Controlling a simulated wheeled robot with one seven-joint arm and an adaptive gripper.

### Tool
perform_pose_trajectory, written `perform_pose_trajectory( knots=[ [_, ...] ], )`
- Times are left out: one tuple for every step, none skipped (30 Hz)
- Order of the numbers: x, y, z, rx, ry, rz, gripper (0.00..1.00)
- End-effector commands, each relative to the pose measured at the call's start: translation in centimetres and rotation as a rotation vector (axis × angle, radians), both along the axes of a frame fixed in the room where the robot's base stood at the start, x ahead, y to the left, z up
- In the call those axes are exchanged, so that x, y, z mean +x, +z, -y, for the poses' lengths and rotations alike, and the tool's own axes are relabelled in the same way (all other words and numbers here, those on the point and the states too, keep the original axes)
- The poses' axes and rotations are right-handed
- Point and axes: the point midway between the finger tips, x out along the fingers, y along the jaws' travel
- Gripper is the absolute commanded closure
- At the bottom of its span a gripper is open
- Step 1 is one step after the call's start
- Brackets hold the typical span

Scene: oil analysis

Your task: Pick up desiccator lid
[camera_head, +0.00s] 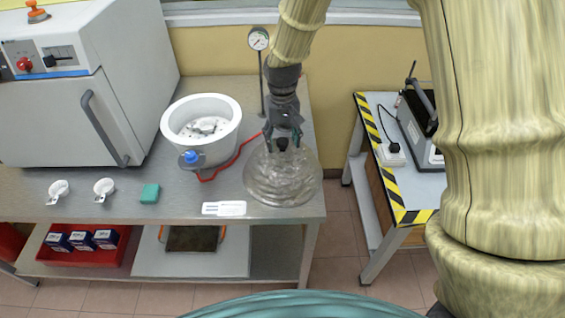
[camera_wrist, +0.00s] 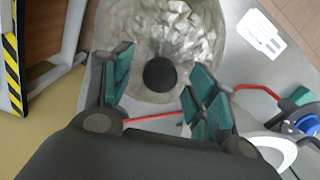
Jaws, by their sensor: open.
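The desiccator lid (camera_head: 283,178) is a clear glass dome with a dark knob on top. It rests on the metal bench near its right end. My gripper (camera_head: 283,139) is above the lid and points down at its knob. In the wrist view, the lid (camera_wrist: 185,35) fills the upper middle, with its round black knob (camera_wrist: 160,74). My gripper (camera_wrist: 158,85) is open there, its green-padded fingers on either side of the knob. No contact with the knob shows. The white desiccator base (camera_head: 224,147) stands open to the left of the lid, with a blue valve knob (camera_head: 191,157).
A red hose (camera_head: 232,161) runs from the base toward the pressure gauge (camera_head: 258,40) behind. A white oven (camera_head: 65,115) stands at left. Two small white dishes, a green block (camera_head: 150,193) and a white label card (camera_head: 224,208) lie in front. A striped-edge table (camera_head: 408,185) is at right.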

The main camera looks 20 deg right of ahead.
Motion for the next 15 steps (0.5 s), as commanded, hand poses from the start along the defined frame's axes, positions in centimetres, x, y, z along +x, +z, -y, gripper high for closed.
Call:
perform_pose_trajectory(
  knots=[
    [0.0, -0.4, 0.1, 0.000, -0.001, -0.002, 0.42],
    [0.0, -0.7, 0.1, 0.000, -0.001, -0.001, 0.42],
    [0.0, -1.0, 0.1, 0.000, 0.000, 0.000, 0.42],
    [0.0, -1.2, 0.1, 0.000, 0.000, -0.001, 0.42],
    [0.0, -1.4, 0.1, 0.000, 0.000, -0.001, 0.42],
    [0.0, -1.5, 0.1, 0.000, 0.000, -0.001, 0.42],
    [0.0, -1.6, 0.1, 0.000, 0.000, 0.000, 0.42],
    [0.0, -1.7, 0.1, 0.000, 0.000, 0.000, 0.42],
    [0.0, -1.7, 0.1, 0.000, 0.000, 0.001, 0.42],
    [0.0, -1.8, 0.1, 0.000, 0.000, 0.001, 0.42],
    [0.0, -1.8, 0.1, 0.000, 0.000, 0.001, 0.42],
    [0.0, -1.8, 0.1, 0.000, 0.000, 0.001, 0.42],
    [0.0, -1.8, 0.0, 0.000, 0.000, 0.001, 0.42],
    [0.0, -1.8, 0.0, 0.000, 0.000, 0.001, 0.42],
    [0.0, -1.7, 0.0, 0.000, 0.000, 0.001, 0.44]
  ],
)
